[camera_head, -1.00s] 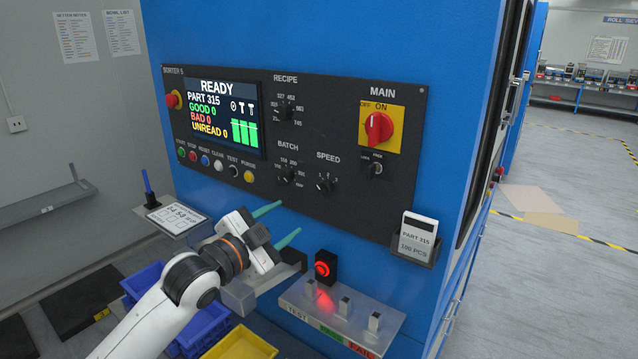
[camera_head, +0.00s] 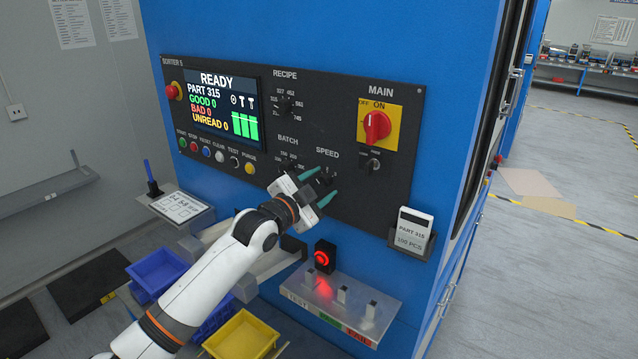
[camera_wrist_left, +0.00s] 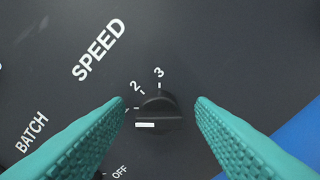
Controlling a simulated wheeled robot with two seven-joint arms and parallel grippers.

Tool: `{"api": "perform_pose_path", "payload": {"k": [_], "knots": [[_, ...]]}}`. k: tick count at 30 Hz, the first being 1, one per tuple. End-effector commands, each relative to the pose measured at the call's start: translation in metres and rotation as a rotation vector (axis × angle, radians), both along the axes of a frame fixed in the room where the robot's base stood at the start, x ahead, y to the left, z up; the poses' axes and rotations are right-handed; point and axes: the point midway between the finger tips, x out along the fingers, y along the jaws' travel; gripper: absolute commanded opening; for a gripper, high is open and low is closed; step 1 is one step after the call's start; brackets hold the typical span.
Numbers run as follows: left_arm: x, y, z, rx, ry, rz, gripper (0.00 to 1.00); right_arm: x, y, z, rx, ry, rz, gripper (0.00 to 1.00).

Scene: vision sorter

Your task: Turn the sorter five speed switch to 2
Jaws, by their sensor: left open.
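The black speed switch (camera_wrist_left: 158,112) is a round knob on the dark panel, and it also shows in the head view (camera_head: 326,180). In the left wrist view its white mark points left, below the 2 label and above OFF. The label at that spot is hidden, likely behind a finger. My left gripper (camera_head: 322,186) is open, with its teal fingers reaching toward the panel at the knob. In the left wrist view the fingers (camera_wrist_left: 160,100) stand on either side of the knob, with visible gaps. My right gripper is not in view.
The batch knob (camera_head: 287,168) is close to the left of the gripper. The recipe knob (camera_head: 286,106) is above, and the red main switch (camera_head: 377,126) on yellow is upper right.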

Motion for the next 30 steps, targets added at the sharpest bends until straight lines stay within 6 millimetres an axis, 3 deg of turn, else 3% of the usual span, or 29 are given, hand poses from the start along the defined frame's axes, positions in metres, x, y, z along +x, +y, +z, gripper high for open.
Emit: {"api": "perform_pose_path", "payload": {"k": [6, 15, 30], "knots": [[0.000, 0.000, 0.000, 0.000, 0.000, 0.000, 0.50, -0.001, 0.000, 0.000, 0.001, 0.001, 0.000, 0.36], [0.000, 0.000, 0.000, 0.000, 0.000, 0.000, 0.06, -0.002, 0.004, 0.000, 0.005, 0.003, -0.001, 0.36], [0.000, 0.000, -0.002, 0.134, -0.096, 0.001, 0.06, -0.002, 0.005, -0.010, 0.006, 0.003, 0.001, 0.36]]}}
